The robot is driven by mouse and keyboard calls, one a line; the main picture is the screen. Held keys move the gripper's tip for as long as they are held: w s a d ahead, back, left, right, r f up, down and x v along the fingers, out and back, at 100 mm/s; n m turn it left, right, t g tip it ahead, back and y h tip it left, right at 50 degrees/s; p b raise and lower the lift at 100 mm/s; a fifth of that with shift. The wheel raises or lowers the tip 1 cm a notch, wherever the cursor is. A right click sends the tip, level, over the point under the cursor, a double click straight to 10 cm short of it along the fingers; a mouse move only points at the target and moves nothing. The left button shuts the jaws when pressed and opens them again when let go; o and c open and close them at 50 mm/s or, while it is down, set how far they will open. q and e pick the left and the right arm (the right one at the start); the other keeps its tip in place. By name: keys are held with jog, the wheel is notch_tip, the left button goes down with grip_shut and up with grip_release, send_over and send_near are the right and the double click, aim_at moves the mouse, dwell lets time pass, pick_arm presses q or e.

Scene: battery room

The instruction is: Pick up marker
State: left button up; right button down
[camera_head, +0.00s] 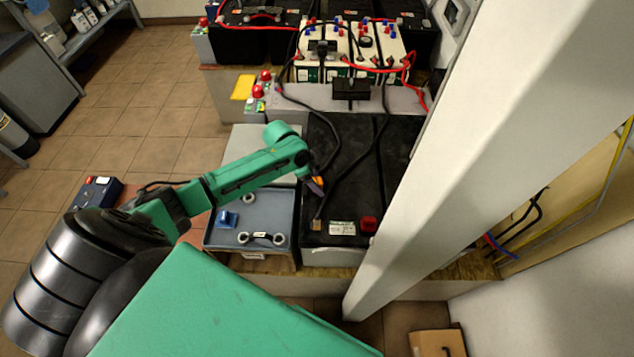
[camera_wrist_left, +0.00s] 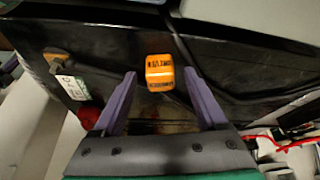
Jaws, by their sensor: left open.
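The marker (camera_wrist_left: 160,73) looks like a small orange block with dark lettering. In the left wrist view it sits on the black battery top, just beyond and between the two purple fingertips. In the head view only a bit of orange (camera_head: 319,181) shows beside the fingers, and the rest is hidden. My left gripper (camera_wrist_left: 160,88) is open, with a finger on either side of the marker's line and a gap to each. In the head view my left gripper (camera_head: 315,186) is over the black battery's left part. My right gripper is not in view.
The large black battery (camera_head: 345,150) has cables across its top and a red terminal cap (camera_head: 368,223). A grey tray (camera_head: 215,235) with several fittings sits left of it. A white pillar (camera_head: 480,130) rises close on the right. Open tiled floor (camera_head: 140,120) lies left.

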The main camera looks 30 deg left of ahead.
pick_arm(q)
jog(key=shift+w+f, duration=0.1)
jog(key=shift+f, duration=0.1)
jog(key=shift+c, duration=0.9)
grip_shut()
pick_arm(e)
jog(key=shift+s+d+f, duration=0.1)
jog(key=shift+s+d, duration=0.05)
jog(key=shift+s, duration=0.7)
pick_arm(q)
jog(key=shift+r, duration=0.1)
